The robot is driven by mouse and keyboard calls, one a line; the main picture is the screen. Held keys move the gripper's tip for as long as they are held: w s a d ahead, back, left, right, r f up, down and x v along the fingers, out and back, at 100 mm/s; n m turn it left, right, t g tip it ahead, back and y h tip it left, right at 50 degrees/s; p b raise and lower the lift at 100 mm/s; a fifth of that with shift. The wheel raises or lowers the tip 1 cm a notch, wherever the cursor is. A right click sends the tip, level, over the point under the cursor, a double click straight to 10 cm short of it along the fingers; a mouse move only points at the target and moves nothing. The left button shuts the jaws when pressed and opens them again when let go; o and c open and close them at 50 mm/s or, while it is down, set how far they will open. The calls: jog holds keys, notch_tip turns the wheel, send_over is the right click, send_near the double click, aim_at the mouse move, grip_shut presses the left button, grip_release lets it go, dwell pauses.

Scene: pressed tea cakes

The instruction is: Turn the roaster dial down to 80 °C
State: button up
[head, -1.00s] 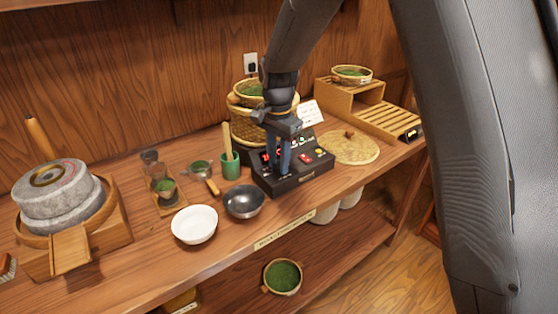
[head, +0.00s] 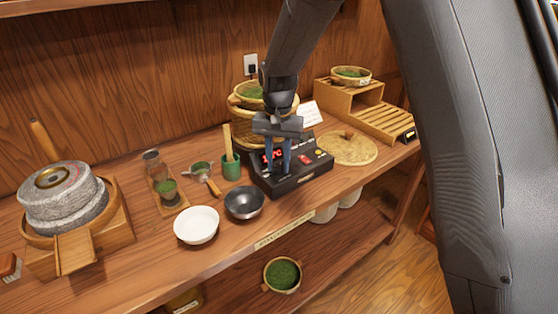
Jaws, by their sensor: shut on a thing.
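The roaster (head: 300,180) is a black box with a sloping control panel, standing on the wooden counter right of centre. Its red display (head: 272,155) is lit behind my gripper's fingers, and I cannot read its full figure. A red switch (head: 304,158) shows to the right. My gripper (head: 278,170) points down at the left part of the panel, its two fingers side by side and a little apart. It is shut on the roaster dial, which is mostly hidden by the fingers.
A dark bowl (head: 244,203), a white bowl (head: 196,225) and a green cup (head: 231,168) stand left of the roaster. Woven baskets (head: 252,125) stand close behind it. A round woven mat (head: 348,148) lies to its right. A stone mill (head: 62,195) is far left.

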aim_at(279, 166)
jog(key=n, duration=0.4)
jog(key=shift+w+r+n+p, duration=0.1)
jog(key=shift+n+p, duration=0.2)
jog(key=n, duration=0.4)
jog(key=shift+n, duration=0.4)
jog(key=o, duration=0.8)
jog(key=shift+r+b, duration=0.75)
jog(key=shift+r, duration=3.15)
jog(key=s+d+f+m, duration=0.2)
jog(key=s+d, duration=0.3)
jog(key=s, duration=0.2)
jog(key=s+d+f+m, duration=0.2)
jog(key=s+d, duration=0.4)
jog(key=s, duration=0.2)
jog(key=s+d+f+m+t, duration=0.1)
jog(key=s+d+f+m, duration=0.1)
jog(key=s+d, duration=0.4)
jog(key=shift+s+d+f+m, duration=0.1)
jog(key=shift+s+d+m, duration=0.05)
jog(key=shift+s, duration=0.45)
jog(key=shift+s+d+m, duration=0.1)
jog(key=shift+s+m, duration=0.05)
jog(key=shift+s, duration=0.45)
